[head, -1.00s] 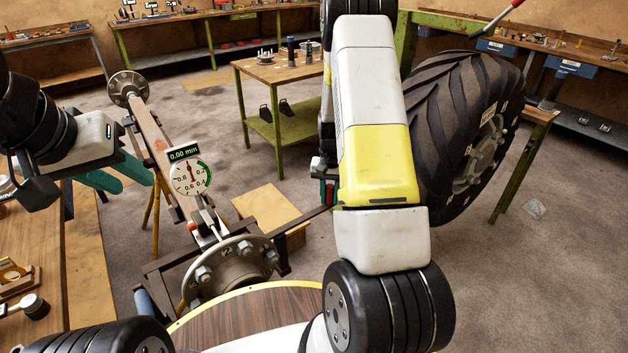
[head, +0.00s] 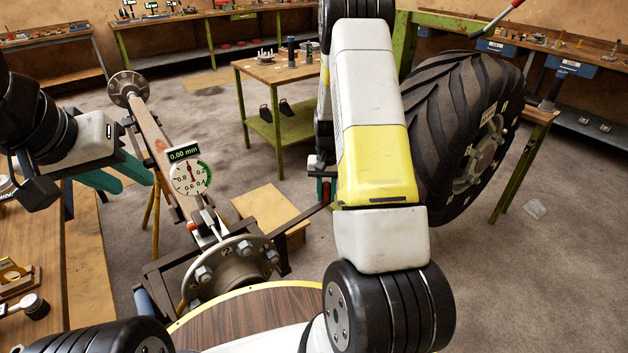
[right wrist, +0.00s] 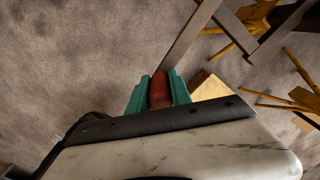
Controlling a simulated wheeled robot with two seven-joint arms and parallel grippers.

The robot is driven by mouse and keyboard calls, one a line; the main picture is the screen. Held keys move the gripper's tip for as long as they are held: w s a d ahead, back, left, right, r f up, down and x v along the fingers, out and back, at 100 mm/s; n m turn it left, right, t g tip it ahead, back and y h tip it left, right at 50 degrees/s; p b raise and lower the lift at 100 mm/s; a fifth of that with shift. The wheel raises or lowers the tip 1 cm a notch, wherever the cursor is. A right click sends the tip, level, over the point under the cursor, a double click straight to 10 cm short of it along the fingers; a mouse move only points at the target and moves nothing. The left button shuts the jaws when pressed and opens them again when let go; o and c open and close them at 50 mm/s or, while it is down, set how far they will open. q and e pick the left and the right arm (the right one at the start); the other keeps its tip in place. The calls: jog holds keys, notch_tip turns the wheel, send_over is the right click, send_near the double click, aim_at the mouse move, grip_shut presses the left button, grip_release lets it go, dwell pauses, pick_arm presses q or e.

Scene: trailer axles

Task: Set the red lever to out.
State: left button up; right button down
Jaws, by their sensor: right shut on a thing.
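The red lever has a red grip (right wrist: 160,92) at the end of a flat metal bar (right wrist: 190,46) in the right wrist view. My right gripper (right wrist: 158,91) is shut around this grip, with one teal finger on each side. In the head view my right gripper (head: 325,190) is mostly hidden behind my own arm, at the end of the lever's bar (head: 299,221), which runs toward the axle stand. My left gripper (head: 128,184) hangs empty at the left with its teal fingers apart. No out marking is readable.
The axle hub (head: 236,268) with several bolts stands left of my right arm, below a dial gauge (head: 190,178) reading 0.00 mm. A large tyre (head: 440,120) is at the right.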

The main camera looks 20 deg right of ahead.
jog(key=w+a+n, duration=0.2)
jog(key=w, duration=0.1)
jog(key=w+a+n, duration=0.1)
jog(key=w, duration=0.1)
jog(key=shift+a+n, duration=0.1)
jog(key=shift+n, duration=0.2)
jog(key=c, duration=1.2)
grip_release()
jog(key=shift+o, duration=0.2)
notch_tip(320, 180, up, 8)
